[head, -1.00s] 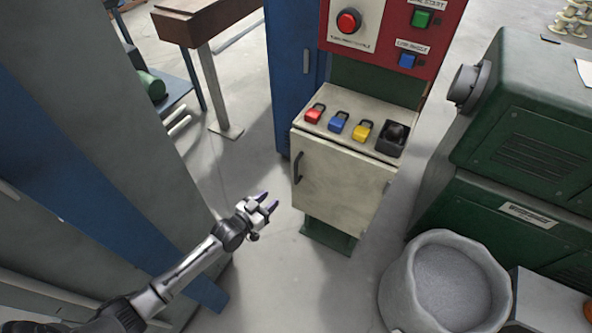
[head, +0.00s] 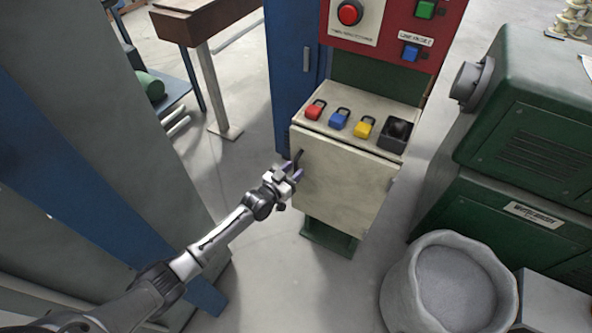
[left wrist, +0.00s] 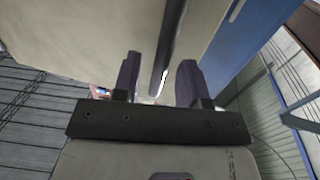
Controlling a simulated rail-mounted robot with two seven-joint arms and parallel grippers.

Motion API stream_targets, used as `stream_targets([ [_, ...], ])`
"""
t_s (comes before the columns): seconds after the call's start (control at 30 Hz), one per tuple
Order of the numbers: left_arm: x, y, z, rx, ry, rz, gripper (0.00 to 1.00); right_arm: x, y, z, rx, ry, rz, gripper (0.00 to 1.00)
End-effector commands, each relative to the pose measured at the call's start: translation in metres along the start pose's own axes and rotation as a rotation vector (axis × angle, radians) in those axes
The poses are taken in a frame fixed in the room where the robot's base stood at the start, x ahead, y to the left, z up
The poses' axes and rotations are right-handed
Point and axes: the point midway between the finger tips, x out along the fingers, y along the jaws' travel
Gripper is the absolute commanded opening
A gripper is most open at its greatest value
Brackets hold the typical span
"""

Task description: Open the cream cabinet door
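The cream cabinet door (head: 346,187) is closed on the front of the small cabinet below the red panel. Its dark vertical handle (head: 299,160) is near the door's left edge. My left gripper (head: 290,173) is at the lower part of the handle. In the left wrist view, its two dark fingers (left wrist: 158,82) are apart, with the handle (left wrist: 167,50) running between them and a gap on each side. The cream door also fills the upper left of that view (left wrist: 90,40). My right gripper is not in view.
Red, blue and yellow padlocks (head: 339,120) and a black box (head: 396,134) sit on the cabinet top. A blue cabinet (head: 294,70) stands behind left. A pale bin (head: 450,290) and green machine (head: 520,150) stand right. Floor before the door is clear.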

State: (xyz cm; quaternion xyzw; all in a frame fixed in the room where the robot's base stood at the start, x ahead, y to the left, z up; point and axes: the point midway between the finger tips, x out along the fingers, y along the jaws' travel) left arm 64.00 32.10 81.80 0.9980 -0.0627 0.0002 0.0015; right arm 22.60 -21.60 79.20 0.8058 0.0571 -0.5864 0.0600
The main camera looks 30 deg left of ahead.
Motion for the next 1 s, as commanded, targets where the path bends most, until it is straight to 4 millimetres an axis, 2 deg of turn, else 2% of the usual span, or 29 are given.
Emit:
stream_targets([
  [0.2, 0.014, 0.000, 0.000, 0.001, 0.000, 0.000, 0.39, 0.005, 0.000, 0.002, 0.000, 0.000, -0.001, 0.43],
  [0.57, 0.016, 0.000, 0.000, 0.001, -0.001, 0.000, 0.39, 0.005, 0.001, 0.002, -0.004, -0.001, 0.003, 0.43],
  [0.9, 0.016, 0.000, 0.000, 0.001, 0.000, 0.000, 0.07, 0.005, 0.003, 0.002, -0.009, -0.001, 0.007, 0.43],
  [1.0, 0.016, 0.000, 0.000, 0.001, 0.000, 0.000, 0.00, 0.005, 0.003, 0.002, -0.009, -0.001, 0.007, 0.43],
])
